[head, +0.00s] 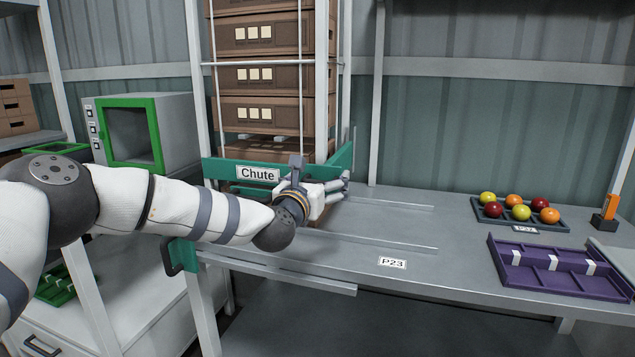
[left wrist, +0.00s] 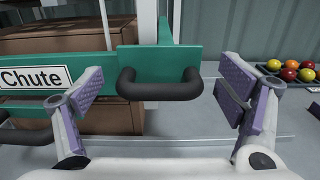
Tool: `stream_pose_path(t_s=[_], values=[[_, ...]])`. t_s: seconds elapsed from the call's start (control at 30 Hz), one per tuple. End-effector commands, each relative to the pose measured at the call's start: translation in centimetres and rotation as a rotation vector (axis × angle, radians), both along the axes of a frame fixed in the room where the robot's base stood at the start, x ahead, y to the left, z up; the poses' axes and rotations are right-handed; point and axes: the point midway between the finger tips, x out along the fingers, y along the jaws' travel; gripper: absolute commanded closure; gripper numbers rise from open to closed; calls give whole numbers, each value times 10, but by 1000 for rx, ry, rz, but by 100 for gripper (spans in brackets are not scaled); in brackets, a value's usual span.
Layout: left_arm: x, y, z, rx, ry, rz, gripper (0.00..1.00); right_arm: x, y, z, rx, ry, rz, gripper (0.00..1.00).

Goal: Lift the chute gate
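The chute gate (head: 222,170) is a green bar with a white "Chute" label, across the front of the stack of brown boxes. In the left wrist view the gate (left wrist: 100,62) carries a black U-shaped handle (left wrist: 158,88). My left gripper (head: 338,190) is in front of the gate's right part, which it partly hides in the head view. In the left wrist view the gripper (left wrist: 163,92) is open, with one finger on each side of the handle. Neither finger visibly touches it. My right gripper is not in view.
Brown boxes (head: 262,75) are stacked in a white frame behind the gate. The grey bench (head: 350,262) has low rails and a "P23" label. A green-framed cabinet (head: 155,125) stands left.

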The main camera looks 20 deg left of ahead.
Motion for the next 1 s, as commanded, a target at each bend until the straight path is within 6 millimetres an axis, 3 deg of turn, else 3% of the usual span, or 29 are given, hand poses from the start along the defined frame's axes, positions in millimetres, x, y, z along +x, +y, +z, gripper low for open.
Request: stream_pose_path(t_s=[0.17, 0.27, 0.5, 0.7, 1.0], values=[[-2, 0, -3, 0, 4, 0, 12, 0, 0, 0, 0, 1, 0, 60], [-13, 1, -3, -1, 6, -1, 12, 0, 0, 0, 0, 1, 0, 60], [-73, 3, -3, -4, 5, -2, 12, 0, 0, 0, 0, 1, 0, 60], [-111, 4, -2, -1, 2, -1, 12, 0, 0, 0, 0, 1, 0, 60], [-120, 4, -2, 0, 1, 0, 12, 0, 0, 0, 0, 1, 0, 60]])
